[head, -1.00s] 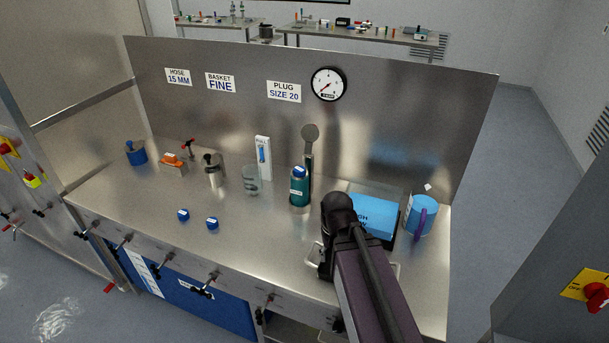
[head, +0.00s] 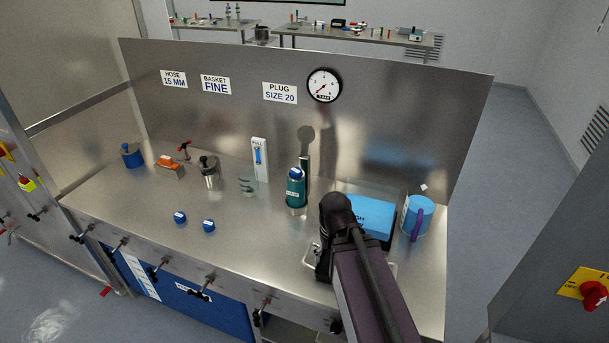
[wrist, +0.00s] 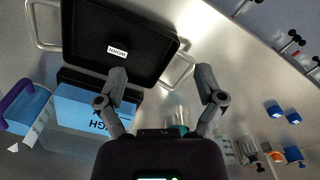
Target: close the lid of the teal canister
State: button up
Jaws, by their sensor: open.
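The teal canister (head: 296,196) stands upright on the steel bench, left of my arm in the head view. A blue plug (head: 296,173) with a white label sits at its top. A grey disc on an upright stem (head: 306,136) rises just behind it and looks like the raised lid. In the wrist view part of the teal canister (wrist: 177,130) shows beyond the fingers, partly hidden by my gripper. My gripper (wrist: 161,72) is open and empty, over the bench to the right of the canister and apart from it. In the head view my arm hides the fingers.
A black tray (wrist: 135,68) lies below my gripper. A blue box (head: 370,215) and a blue mug (head: 418,217) stand to the right. A clear beaker (head: 248,182) and metal pot (head: 209,174) stand left. Two blue plugs (head: 180,217) lie in front. The steel back panel (head: 400,120) limits room behind.

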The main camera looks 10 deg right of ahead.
jog(key=shift+w, duration=0.25)
jog(key=c, duration=0.3)
jog(key=w, duration=0.1)
jog(key=w+y, duration=0.1)
jog(key=shift+w+a+f, duration=0.2)
jog(key=shift+w+a, duration=0.1)
grip_shut()
jog(key=w+r+m+t+y+b, duration=0.25)
jog(key=w+m+t+y, duration=0.3)
jog(key=w, duration=1.65)
jog(key=w+d+r+m+t+y+b, duration=0.1)
jog(key=w+d+r+m+t+y, duration=0.1)
jog(key=w+d, duration=0.5)
jog(key=w+d+r+m+t+y+b, duration=0.2)
jog(key=w+d+r+m+t, duration=0.3)
jog(key=w, duration=0.9)
notch_tip(320, 180, up, 2)
jog(key=shift+w+d+t, duration=0.2)
jog(key=shift+d+t, duration=0.15)
jog(key=shift+d, duration=0.8)
